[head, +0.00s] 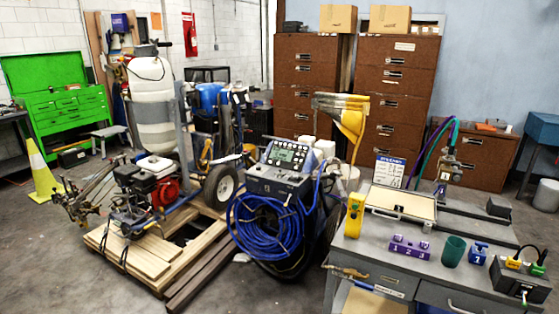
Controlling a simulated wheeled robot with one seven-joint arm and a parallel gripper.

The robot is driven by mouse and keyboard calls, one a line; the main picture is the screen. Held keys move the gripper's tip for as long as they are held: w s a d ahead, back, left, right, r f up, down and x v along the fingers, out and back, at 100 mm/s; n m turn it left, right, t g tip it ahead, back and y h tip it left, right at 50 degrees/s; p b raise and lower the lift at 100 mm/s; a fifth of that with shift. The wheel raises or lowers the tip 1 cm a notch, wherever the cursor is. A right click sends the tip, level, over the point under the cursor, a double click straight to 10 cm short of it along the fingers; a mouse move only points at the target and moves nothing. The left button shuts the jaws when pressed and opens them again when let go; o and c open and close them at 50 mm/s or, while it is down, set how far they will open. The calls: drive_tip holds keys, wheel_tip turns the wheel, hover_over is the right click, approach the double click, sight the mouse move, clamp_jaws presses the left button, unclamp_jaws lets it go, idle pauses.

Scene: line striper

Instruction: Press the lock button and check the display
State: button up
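A line striper stands in the middle of the head view. Its control console (280,178) has a small greyish display (287,154) with several buttons around it, too small to read. I cannot tell which one is the lock button. A coiled blue hose (272,238) hangs on the front of the console. A yellow handheld device (354,214) with a dark face stands at the left edge of the grey workbench (465,235). My gripper is not in view.
A purple numbered block (410,247), a green cup (453,251), a blue valve (478,253) and a black box (520,279) with cables sit on the workbench. A wooden pallet (140,262) lies under the striper. Concrete floor is clear at the lower left.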

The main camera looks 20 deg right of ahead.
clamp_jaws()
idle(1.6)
